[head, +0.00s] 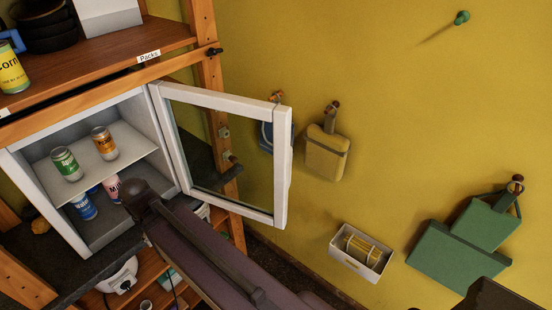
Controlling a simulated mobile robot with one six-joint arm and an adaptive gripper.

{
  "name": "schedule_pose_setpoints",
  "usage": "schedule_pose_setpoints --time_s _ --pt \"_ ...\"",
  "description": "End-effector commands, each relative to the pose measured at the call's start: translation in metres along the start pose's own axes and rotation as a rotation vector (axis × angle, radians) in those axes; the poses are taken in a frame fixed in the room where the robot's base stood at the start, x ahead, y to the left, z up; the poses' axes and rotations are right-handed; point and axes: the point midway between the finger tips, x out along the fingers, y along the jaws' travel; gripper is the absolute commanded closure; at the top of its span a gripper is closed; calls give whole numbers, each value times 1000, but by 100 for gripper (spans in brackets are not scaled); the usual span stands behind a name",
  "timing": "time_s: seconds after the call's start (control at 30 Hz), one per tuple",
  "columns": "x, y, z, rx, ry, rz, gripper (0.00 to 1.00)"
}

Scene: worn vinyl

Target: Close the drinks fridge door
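The drinks fridge (90,118) is a white cabinet at the left, below a wooden shelf, tilted in the picture. Its door (283,165) has a white frame and a glass pane. The door stands wide open, hinged at the fridge's right side, with its free edge out to the right. A green can (66,164) and an orange can (104,143) stand on the inner shelf. A blue can (84,206) and a pink can (113,189) are below. My dark arm crosses the lower middle, in front of the fridge's lower right corner. I cannot make out my gripper or its fingers.
The wooden shelf (140,40) above holds a yellow corn can (12,72) and dark pans. A wooden post (203,35) stands behind the door. Bags and a white box (361,253) are on the yellow wall. A white appliance (117,277) sits below the fridge.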

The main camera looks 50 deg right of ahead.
Motion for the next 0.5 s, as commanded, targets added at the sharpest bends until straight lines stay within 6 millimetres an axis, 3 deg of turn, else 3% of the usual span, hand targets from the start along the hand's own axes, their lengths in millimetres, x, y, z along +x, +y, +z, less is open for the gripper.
schedule_pose_setpoints --time_s 0.03,0.2,0.5 --pt "17 0 0 0 0 0 35" --pt "38 0 0 0 0 0 35" --pt "48 0 0 -1 0 0 35"
